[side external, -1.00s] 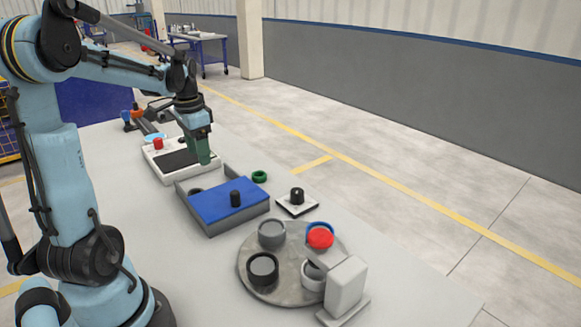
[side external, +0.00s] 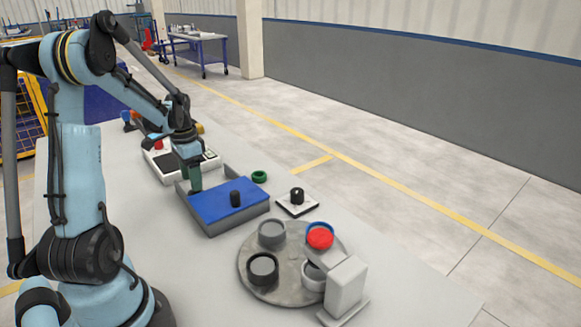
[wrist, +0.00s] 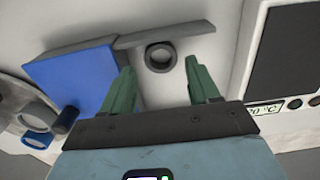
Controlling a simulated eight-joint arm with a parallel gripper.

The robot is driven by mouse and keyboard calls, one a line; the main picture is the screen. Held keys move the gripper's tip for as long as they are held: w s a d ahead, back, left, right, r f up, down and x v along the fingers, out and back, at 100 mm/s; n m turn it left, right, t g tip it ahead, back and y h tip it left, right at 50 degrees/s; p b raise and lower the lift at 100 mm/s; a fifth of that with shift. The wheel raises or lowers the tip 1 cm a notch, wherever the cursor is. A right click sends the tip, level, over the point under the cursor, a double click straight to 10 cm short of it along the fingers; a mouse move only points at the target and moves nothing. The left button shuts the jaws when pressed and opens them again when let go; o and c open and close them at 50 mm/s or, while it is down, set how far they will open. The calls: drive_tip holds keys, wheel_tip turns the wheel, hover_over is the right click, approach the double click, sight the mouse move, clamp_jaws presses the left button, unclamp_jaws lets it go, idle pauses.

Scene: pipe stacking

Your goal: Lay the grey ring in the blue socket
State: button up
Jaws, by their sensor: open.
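The grey ring (wrist: 160,57) lies in the uncovered part of a grey box (side external: 213,227); in the side view my gripper hides it. My gripper (side external: 195,190) is over that uncovered part, pointing down. In the wrist view my gripper (wrist: 159,66) has its green fingers apart, one on each side of the ring, with nothing between them touching it. The blue socket (side external: 313,225) is on a round grey turntable (side external: 288,288). A red disc (side external: 320,238) in front of it hides most of it. A blue rim (wrist: 38,140) shows at the wrist view's left.
A blue lid (side external: 213,203) with a black knob (side external: 235,198) covers most of the box. Other grey sockets (side external: 263,269) and a grey post (side external: 346,285) are at the turntable. A white panel (side external: 160,172) stands beyond the box.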

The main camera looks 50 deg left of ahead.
drive_tip(key=shift+w+f, duration=0.15)
drive_tip(key=shift+f, duration=2.05)
drive_tip(key=c, duration=0.9)
